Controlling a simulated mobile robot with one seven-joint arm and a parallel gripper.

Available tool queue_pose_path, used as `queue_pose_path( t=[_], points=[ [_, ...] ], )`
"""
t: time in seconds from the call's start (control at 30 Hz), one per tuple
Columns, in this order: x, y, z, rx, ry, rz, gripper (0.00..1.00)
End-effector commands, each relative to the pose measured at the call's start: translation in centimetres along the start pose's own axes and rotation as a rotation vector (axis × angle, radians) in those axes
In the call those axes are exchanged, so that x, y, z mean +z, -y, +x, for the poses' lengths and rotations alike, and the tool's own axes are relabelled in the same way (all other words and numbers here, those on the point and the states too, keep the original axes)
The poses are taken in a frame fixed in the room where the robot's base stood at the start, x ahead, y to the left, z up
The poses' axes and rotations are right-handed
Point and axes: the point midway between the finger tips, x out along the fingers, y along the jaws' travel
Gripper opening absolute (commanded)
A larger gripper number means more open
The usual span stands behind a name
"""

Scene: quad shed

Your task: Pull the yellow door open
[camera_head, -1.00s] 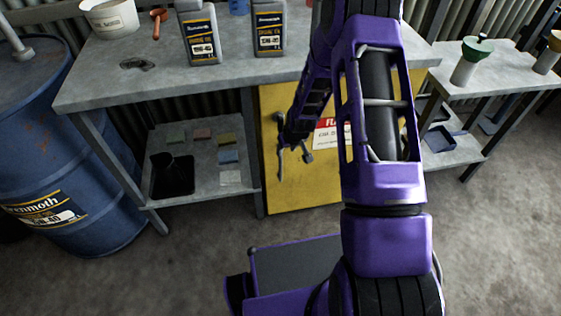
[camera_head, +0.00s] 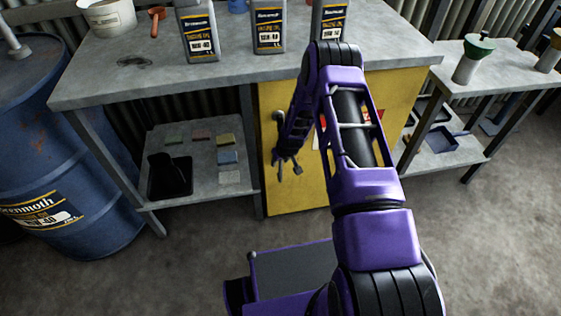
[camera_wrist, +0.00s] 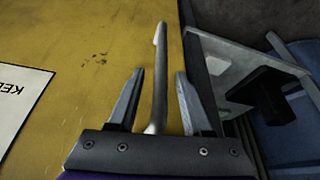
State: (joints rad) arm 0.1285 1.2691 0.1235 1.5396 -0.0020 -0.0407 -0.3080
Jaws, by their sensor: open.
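The yellow door (camera_head: 300,195) is the front of a cabinet under the workbench and looks shut. It also fills the left of the wrist view (camera_wrist: 80,60), with a white label (camera_wrist: 18,105) on it. The grey bar handle (camera_head: 277,122) runs up and down near the door's left edge. My gripper (camera_head: 288,163) is at the handle, near its lower part. In the wrist view my gripper (camera_wrist: 159,72) is open, and the handle (camera_wrist: 161,60) stands between its two fingers with gaps on both sides. My arm hides part of the door's right side.
The workbench top (camera_head: 110,75) above holds several oil bottles (camera_head: 198,35). A lower shelf (camera_head: 200,190) with a black container (camera_head: 170,175) is left of the door. A blue drum (camera_head: 70,150) stands at far left. The floor in front is mostly clear.

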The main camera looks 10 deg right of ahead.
Motion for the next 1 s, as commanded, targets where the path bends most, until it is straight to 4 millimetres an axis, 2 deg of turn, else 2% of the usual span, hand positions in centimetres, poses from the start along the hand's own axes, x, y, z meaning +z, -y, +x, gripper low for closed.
queue_pose_path(
  t=[0.07,0.33,1.0],
  points=[
    [0.01,0.00,-0.02,0.000,0.000,0.000,0.50],
    [0.02,0.01,-0.03,0.000,0.000,0.000,0.01],
    [0.03,-0.01,-0.04,0.000,0.001,0.000,0.00]
  ],
)
